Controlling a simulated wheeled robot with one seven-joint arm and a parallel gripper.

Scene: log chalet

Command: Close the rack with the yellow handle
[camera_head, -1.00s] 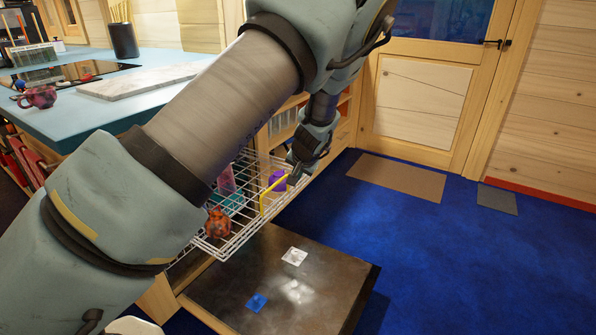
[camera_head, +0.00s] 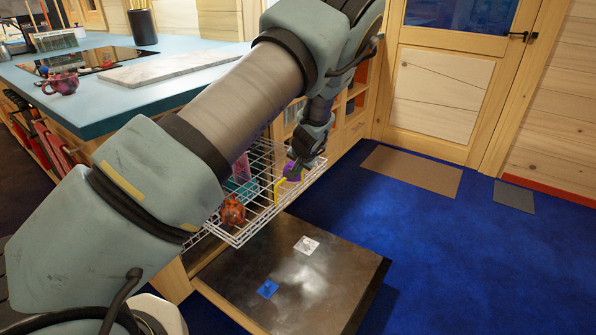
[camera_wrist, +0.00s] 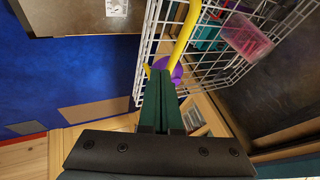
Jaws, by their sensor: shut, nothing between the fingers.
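The white wire rack (camera_head: 240,234) is pulled out from the island's side and holds several items. My gripper (camera_head: 287,174) is at the rack's outer edge, close beside the handle. In the wrist view my gripper (camera_wrist: 160,85) is shut, with its dark green fingers together and their tips near the handle's lower end. The handle is not between the fingers. I cannot tell whether they touch it. My arm hides part of the rack.
An orange-brown pot (camera_head: 232,210), a pink container (camera_head: 242,168) and a purple item (camera_head: 293,172) are in the rack.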

